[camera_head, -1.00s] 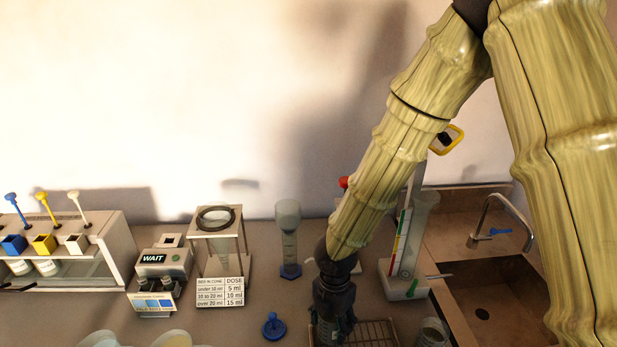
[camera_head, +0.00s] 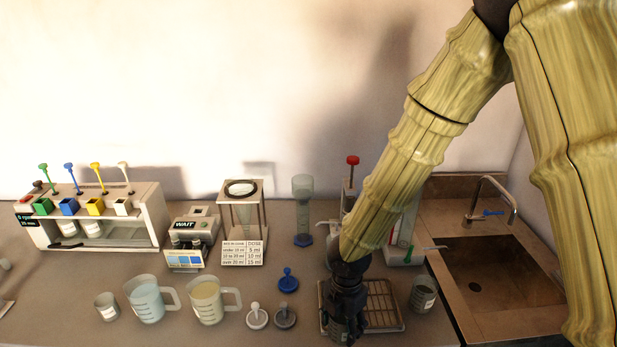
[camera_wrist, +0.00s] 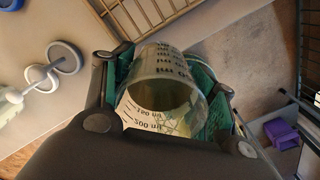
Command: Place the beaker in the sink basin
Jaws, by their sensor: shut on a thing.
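My gripper (camera_head: 345,325) is over the left part of the wire rack in the head view, left of the sink. In the wrist view my gripper (camera_wrist: 165,100) is shut around a clear beaker (camera_wrist: 165,72) with dark printed graduations; its open mouth faces the camera. In the head view the held beaker is mostly hidden by the gripper. The brown sink basin (camera_head: 512,262) with a dark drain lies to the right, apart from the gripper, and nothing shows in its visible part.
The wire rack (camera_head: 385,292) is under the gripper. A labelled cup (camera_head: 424,295) stands between the rack and sink. The faucet (camera_head: 497,183) arches over the basin's back. Two jugs (camera_head: 146,300) (camera_head: 207,302) and several stoppers stand left. A tall cylinder (camera_head: 302,205) stands behind.

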